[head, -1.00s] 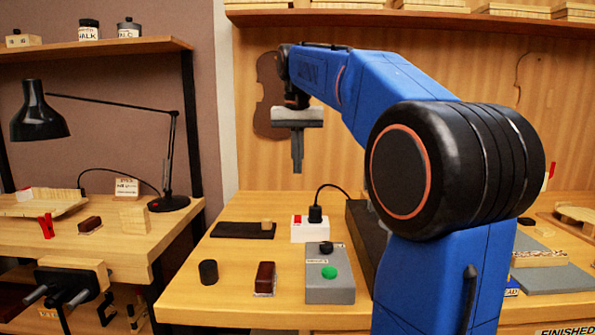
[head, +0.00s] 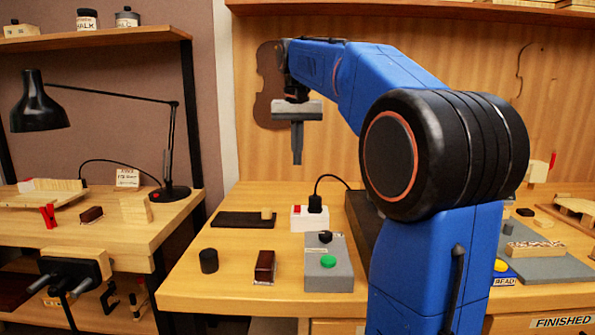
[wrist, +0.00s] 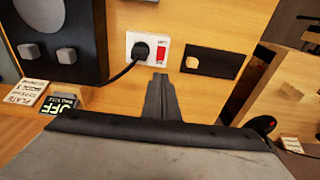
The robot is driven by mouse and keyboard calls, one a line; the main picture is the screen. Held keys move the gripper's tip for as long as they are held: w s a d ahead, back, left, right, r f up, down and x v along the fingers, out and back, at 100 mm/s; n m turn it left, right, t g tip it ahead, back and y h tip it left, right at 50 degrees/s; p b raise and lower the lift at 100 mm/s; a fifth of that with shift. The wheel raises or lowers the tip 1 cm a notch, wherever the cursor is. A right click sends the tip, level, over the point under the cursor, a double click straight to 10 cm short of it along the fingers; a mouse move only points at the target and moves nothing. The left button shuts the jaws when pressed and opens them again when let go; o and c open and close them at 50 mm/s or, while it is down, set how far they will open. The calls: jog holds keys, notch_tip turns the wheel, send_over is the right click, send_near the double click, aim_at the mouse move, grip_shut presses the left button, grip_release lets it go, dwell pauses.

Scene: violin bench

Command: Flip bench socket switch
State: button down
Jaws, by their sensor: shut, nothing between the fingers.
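The bench socket is a white box with a red rocker switch (head: 297,210) and a black plug (head: 315,204) in it, standing on the bench top. In the wrist view the socket (wrist: 135,40) shows near the top centre, with its red switch (wrist: 161,51) to the right of the plug. My gripper (head: 297,163) points down above the bench, apart from the socket and higher than it. Its fingers are together and hold nothing. In the wrist view the fingertips (wrist: 160,76) appear just below the switch.
A grey box with a green button (head: 328,262) stands in front of the socket. A dark mat (head: 244,220) with a small wooden block lies left of it. A dark cylinder (head: 208,261) and a brown block (head: 264,266) stand nearer the front edge. The plug's black cord runs behind to the right.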

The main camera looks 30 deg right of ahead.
aim_at(297, 208)
jog(key=f, duration=0.4)
jog(key=w+f, duration=0.1)
jog(key=f, duration=0.3)
jog(key=d+f, duration=0.1)
jog(key=f, duration=0.3)
jog(key=shift+w+f, duration=0.15)
jog(key=shift+f, duration=0.25)
jog(key=shift+f, duration=0.2)
jog(key=shift+s+a+r, duration=0.15)
jog(key=shift+s+a, duration=0.3)
jog(key=shift+s, duration=0.15)
jog(key=shift+r, duration=0.15)
notch_tip(297, 208, up, 14)
jog(key=s+a, duration=0.1)
jog(key=shift+s+f, duration=0.2)
dwell(0.6)
